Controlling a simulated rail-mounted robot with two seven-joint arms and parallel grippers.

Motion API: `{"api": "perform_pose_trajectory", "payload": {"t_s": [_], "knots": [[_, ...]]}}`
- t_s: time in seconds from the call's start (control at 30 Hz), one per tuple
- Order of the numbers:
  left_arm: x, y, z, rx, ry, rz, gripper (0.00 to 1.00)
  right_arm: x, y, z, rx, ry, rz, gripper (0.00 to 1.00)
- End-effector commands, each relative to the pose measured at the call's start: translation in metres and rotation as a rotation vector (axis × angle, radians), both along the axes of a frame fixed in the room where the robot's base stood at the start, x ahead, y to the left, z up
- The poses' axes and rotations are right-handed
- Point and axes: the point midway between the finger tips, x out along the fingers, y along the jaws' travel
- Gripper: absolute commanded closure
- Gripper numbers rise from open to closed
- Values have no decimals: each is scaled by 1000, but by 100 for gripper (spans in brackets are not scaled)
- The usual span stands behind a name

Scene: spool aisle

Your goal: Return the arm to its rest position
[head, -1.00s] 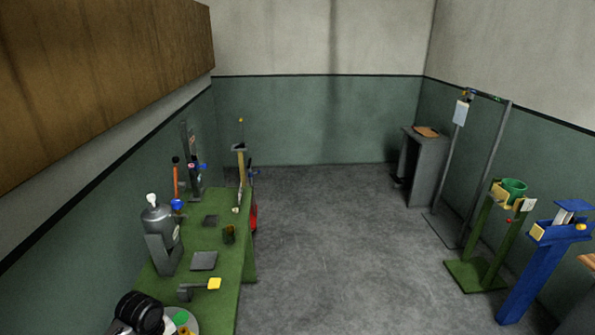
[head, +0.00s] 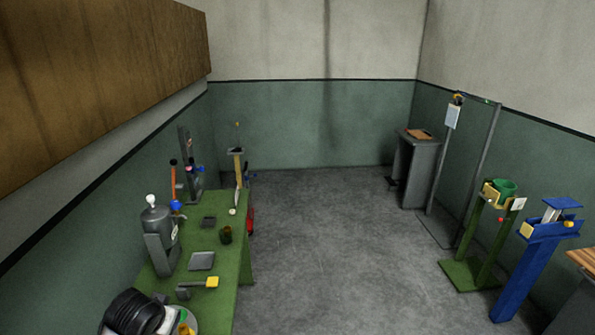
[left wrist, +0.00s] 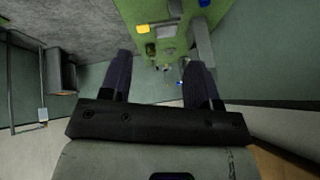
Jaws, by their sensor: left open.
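My left gripper (left wrist: 160,62) shows in the left wrist view with its two dark fingers wide apart. Nothing is held between them. Beyond the fingers lies the green bench (left wrist: 190,14), seen from above and at a distance. Neither gripper shows in the head view, and the right gripper is in no view.
In the head view the green bench (head: 228,262) along the left wall carries a grey canister (head: 158,230), a grey plate (head: 201,261) and a yellow-ended lever (head: 212,282). A green stand (head: 470,272) and blue stand (head: 522,275) are at right. Open floor (head: 340,250) lies between.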

Motion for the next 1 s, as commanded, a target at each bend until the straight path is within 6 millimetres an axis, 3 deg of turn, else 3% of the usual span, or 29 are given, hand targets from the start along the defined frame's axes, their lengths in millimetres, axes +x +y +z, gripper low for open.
{"api": "perform_pose_trajectory", "payload": {"t_s": [0.03,0.17,0.37,0.57,0.7,0.8,1.0], "knots": [[-3,-14,17,34,-69,-70,44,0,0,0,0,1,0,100],[-24,-42,40,112,-208,-198,44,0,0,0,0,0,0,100],[-91,-74,29,95,-324,-236,44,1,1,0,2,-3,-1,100],[-174,-85,-19,-10,-276,-170,44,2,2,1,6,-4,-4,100],[-232,-91,-65,-91,-155,-125,44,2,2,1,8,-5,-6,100],[-268,-93,-98,-128,-51,-94,44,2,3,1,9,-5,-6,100],[-329,-100,-144,-172,118,-59,44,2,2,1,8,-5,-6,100]]}}
